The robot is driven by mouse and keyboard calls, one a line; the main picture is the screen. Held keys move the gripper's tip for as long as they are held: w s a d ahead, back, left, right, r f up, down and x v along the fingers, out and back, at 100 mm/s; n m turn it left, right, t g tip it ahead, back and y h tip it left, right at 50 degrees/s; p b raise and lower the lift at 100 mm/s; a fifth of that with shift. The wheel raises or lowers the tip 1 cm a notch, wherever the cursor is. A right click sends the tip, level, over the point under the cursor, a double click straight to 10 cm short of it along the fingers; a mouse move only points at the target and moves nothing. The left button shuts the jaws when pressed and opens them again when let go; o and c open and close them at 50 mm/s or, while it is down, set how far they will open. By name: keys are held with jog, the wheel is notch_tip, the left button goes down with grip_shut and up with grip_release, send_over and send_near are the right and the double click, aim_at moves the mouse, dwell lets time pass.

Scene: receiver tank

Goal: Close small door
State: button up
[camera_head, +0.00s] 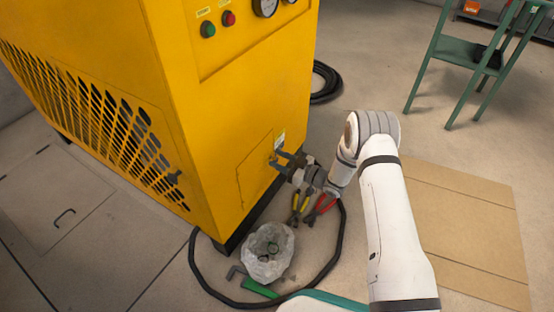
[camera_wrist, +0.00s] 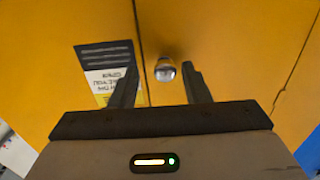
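The small door (camera_head: 253,180) is a yellow panel low on the front of the yellow machine, outlined by a thin dark seam. It looks flush or nearly so; I cannot tell whether it is fully shut. In the wrist view a round metal knob (camera_wrist: 165,74) stands on the yellow surface, just right of a vertical seam. My gripper (camera_head: 276,159) is at the door's right side. In the wrist view my gripper (camera_wrist: 159,70) has its fingers apart, one on each side of the knob, with gaps visible. Whether the fingertips reach past the knob is unclear.
A label (camera_wrist: 107,73) is left of the knob. On the floor below stand a clear bag-like container (camera_head: 267,252), pliers (camera_head: 318,209) and a black hose (camera_head: 338,240). Cardboard (camera_head: 470,220) lies at right; a green stand (camera_head: 468,48) is behind.

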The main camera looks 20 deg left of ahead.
jog(key=p+v, duration=0.3)
jog(key=v, duration=0.5)
jog(key=shift+a, duration=0.1)
dwell(0.3)
